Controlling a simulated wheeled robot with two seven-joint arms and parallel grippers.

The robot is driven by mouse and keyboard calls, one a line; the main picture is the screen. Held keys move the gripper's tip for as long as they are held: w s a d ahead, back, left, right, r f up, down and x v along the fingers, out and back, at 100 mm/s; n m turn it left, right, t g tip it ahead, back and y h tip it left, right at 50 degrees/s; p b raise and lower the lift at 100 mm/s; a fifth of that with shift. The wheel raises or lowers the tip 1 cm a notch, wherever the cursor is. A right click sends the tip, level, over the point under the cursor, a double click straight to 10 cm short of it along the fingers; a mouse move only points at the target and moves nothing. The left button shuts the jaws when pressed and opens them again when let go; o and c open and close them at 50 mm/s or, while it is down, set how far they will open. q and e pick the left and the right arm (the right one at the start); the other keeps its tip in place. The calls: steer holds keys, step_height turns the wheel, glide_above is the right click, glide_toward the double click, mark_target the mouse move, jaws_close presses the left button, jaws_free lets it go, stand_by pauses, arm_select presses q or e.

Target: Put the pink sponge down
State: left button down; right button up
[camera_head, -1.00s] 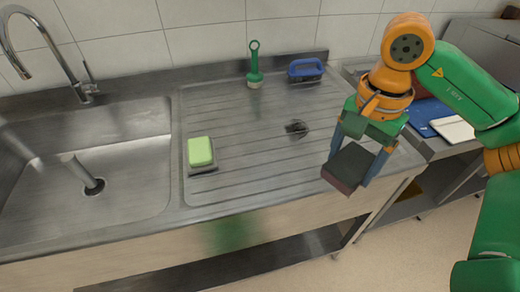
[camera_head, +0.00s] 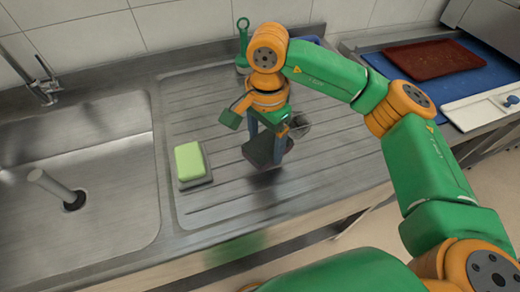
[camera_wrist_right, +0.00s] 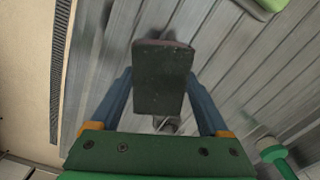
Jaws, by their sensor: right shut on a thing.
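My right gripper (camera_head: 267,147) is shut on a block, the pink sponge (camera_head: 262,152), above the ribbed steel drainboard (camera_head: 225,205). The sponge shows a dark pad-like face; little pink shows now. In the right wrist view the dark face of the sponge (camera_wrist_right: 160,80) sits between both fingers, with a thin reddish far edge. A shadow lies below it on the drainboard; I cannot tell whether it touches. My left gripper is not in view.
A light green sponge (camera_head: 190,160) on a dark pad lies left of my gripper. A green-handled brush (camera_head: 242,42) stands behind, with a blue item (camera_head: 309,39) partly hidden. The sink (camera_head: 110,190) is left. A red-brown tray (camera_head: 432,58) lies on the right counter. The drainboard's front is clear.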

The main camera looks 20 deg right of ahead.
mark_target(261, 154)
steer(key=f, duration=0.2)
steer(key=a+f, duration=0.1)
steer(key=f, duration=0.1)
steer(key=shift+p, duration=0.35)
steer(key=shift+w+f, duration=0.15)
steer(key=shift+f, duration=0.15)
steer(key=o, duration=1.2)
steer(key=shift+c, duration=0.2)
steer(key=shift+r, duration=0.35)
step_height(261, 154, up, 12)
steer(key=shift+f+b, duration=0.15)
steer(key=shift+b, duration=0.3)
steer(key=shift+d, duration=0.1)
